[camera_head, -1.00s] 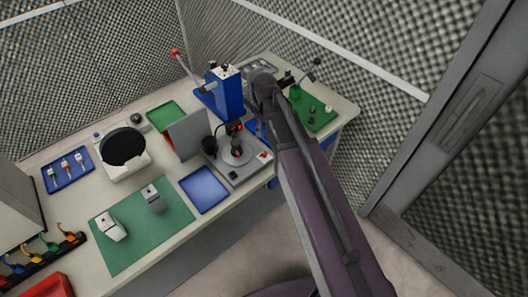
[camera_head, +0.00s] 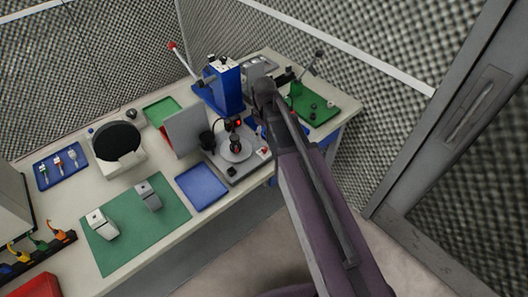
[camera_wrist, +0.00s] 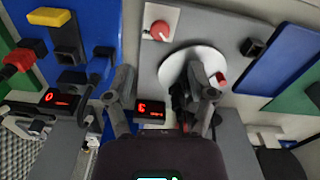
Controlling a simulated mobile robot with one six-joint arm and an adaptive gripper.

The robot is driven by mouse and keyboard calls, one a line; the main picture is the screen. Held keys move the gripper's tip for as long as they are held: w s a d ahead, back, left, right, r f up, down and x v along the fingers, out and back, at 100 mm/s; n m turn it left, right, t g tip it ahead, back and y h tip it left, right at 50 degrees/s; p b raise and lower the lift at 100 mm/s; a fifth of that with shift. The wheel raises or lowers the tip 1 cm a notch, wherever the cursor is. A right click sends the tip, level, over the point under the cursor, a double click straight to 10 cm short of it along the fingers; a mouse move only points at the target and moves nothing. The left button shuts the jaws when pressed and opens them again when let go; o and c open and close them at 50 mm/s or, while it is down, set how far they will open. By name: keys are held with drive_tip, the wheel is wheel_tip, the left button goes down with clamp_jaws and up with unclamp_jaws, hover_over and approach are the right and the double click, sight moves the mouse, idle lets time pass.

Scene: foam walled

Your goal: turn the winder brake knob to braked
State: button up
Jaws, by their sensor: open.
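In the wrist view, my gripper (camera_wrist: 166,88) is open, its two dark fingers spread with nothing between them. A small red-lit display (camera_wrist: 150,111) lies below and between them. A blue panel (camera_wrist: 130,40) on the left carries a yellow-topped handle (camera_wrist: 50,17), a black knob-like part (camera_wrist: 103,51), a dark block (camera_wrist: 72,78) and another red-lit display (camera_wrist: 60,102). No label is readable, so I cannot tell which part is the winder brake knob or how it is set. In the head view my arm hides the gripper and much of the blue panel.
A grey station with a white disc (camera_head: 234,149) and red button (camera_wrist: 160,31) is close by the right finger. A tall blue press (camera_head: 222,88) with a red-tipped lever rises behind it. A blue tray (camera_head: 202,187) and green board (camera_head: 318,109) flank the area.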

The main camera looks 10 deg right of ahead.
sight(264, 148)
drive_tip(key=shift+f+b, duration=3.95)
drive_tip(key=shift+f, duration=0.3)
clamp_jaws()
